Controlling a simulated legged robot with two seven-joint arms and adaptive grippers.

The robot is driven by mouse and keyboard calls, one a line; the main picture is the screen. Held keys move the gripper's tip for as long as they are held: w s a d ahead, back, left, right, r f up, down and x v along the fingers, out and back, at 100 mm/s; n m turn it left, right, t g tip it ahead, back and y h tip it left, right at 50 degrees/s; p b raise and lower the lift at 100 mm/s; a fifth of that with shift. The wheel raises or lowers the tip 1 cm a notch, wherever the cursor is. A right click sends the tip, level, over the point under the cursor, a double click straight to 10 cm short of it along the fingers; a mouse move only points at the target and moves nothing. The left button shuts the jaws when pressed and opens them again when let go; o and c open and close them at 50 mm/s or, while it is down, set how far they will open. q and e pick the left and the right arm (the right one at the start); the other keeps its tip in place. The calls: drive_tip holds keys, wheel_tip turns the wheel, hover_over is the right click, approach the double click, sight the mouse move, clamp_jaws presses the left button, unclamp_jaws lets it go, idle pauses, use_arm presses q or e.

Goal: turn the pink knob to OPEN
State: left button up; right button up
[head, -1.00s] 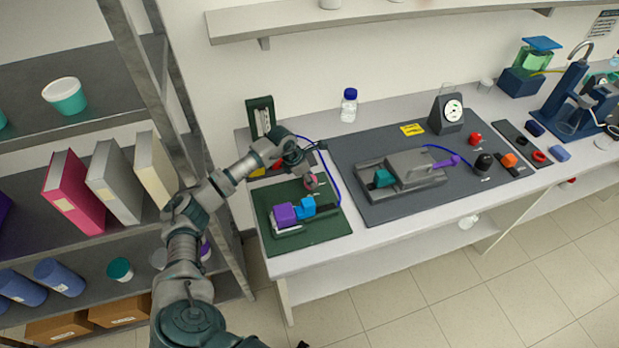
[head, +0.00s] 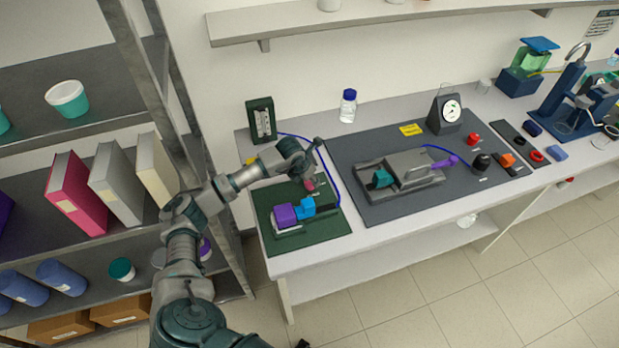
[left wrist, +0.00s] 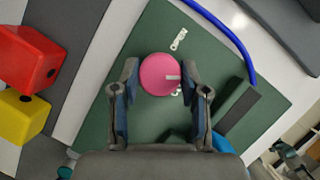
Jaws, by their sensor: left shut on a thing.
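The pink knob (left wrist: 158,72) is a round disc with a short pale mark near its right side. It sits over the green mat (left wrist: 215,62) and also shows in the head view (head: 310,185). My left gripper (left wrist: 161,72) has one finger on each side of the knob and is shut on it. The knob's base is hidden. A white label (left wrist: 179,39) lies on the mat beyond the knob, and another is partly hidden by the knob's near edge. I cannot read either label. My right gripper is not in view.
A blue tube (left wrist: 222,32) curves past the mat. A purple block (head: 284,214) and a blue block (head: 306,207) stand close in front of the knob. Red (left wrist: 28,58) and yellow (left wrist: 22,115) blocks lie left.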

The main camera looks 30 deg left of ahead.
use_arm(q)
drive_tip(key=n+y, duration=0.1)
drive_tip(key=n, duration=0.1)
drive_tip(key=shift+f+n, duration=0.15)
drive_tip(key=shift+n, duration=0.25)
drive_tip(key=n+y, duration=0.1)
drive_tip(key=n, duration=0.3)
drive_tip(key=shift+d+n+g+y+b, duration=0.15)
drive_tip(key=shift+n+g+y+b, duration=0.15)
drive_tip(key=shift+g+y+b, duration=0.1)
drive_tip(key=n+y, duration=0.1)
drive_tip(key=n, duration=0.1)
drive_tip(key=shift+n+g, duration=0.3)
drive_tip(key=shift+n, duration=0.7)
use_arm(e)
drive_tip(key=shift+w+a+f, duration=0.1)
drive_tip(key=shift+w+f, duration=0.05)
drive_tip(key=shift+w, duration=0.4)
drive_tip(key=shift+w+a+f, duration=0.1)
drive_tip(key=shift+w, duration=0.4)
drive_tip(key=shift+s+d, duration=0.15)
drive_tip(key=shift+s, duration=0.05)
